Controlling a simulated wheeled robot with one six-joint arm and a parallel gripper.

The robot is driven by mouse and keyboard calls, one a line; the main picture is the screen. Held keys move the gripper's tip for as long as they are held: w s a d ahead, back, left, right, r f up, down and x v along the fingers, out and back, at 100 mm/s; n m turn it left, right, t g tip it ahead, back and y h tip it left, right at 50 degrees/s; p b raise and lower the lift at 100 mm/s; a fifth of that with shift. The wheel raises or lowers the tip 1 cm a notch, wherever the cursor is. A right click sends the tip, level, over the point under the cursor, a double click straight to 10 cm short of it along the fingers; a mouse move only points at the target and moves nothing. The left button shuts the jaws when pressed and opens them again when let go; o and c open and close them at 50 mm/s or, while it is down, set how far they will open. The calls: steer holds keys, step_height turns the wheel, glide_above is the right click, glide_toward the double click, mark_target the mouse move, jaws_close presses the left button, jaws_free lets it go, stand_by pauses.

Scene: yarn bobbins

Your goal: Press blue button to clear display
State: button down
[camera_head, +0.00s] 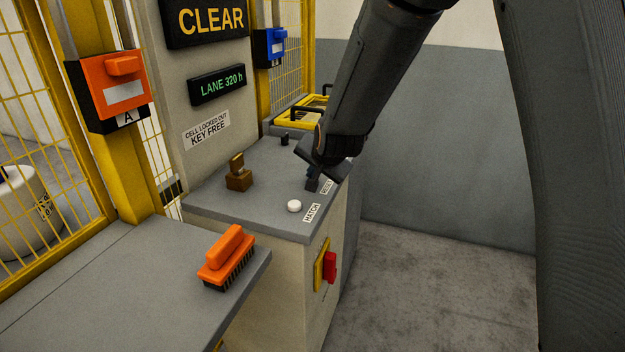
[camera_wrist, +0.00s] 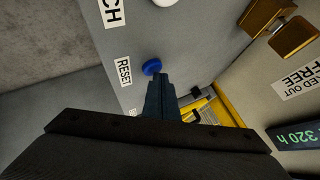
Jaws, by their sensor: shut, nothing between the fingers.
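The blue button (camera_wrist: 152,66) is on the grey console top (camera_head: 262,208), beside a label reading RESET (camera_wrist: 124,72). My gripper (camera_wrist: 158,76) is shut and empty, pointing down at the console. In the wrist view its fingertips overlap the near edge of the button; I cannot tell whether they touch it. In the head view my gripper (camera_head: 313,184) is over the console's far right part and mostly hides the button. The large display (camera_head: 210,20) reads CLEAR in yellow.
A white button (camera_head: 294,206) beside a HATCH label and a brass key block (camera_head: 238,176) are on the console. A red switch (camera_head: 330,267) is on its front side. An orange brush (camera_head: 227,258) lies on the lower left counter. Yellow mesh fencing stands behind.

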steer(key=shift+r, duration=0.1)
steer(key=shift+r+p, duration=0.6)
steer(key=shift+r, duration=0.2)
step_height(320, 180, up, 5)
steer(key=p, duration=0.3)
stand_by(0.3)
steer(key=shift+d, duration=0.1)
stand_by(0.4)
steer(key=s+d+f+n+g+h, duration=0.1)
steer(key=s+d+f+n+g, duration=0.1)
steer(key=s+d, duration=0.4)
steer(key=s+d+f+n+g, duration=0.2)
steer(key=s+d, duration=0.5)
steer(key=s, duration=0.8)
steer(key=s+d+f+n+g+h, duration=0.1)
steer(key=s+d+f+g, duration=0.1)
steer(key=s+d, duration=0.4)
steer(key=s+g, duration=0.1)
steer(key=s, duration=0.3)
steer(key=shift+s+d+f+n+g+h, duration=0.2)
steer(key=shift+s+d+n+g+h, duration=0.1)
steer(key=shift+n, duration=0.1)
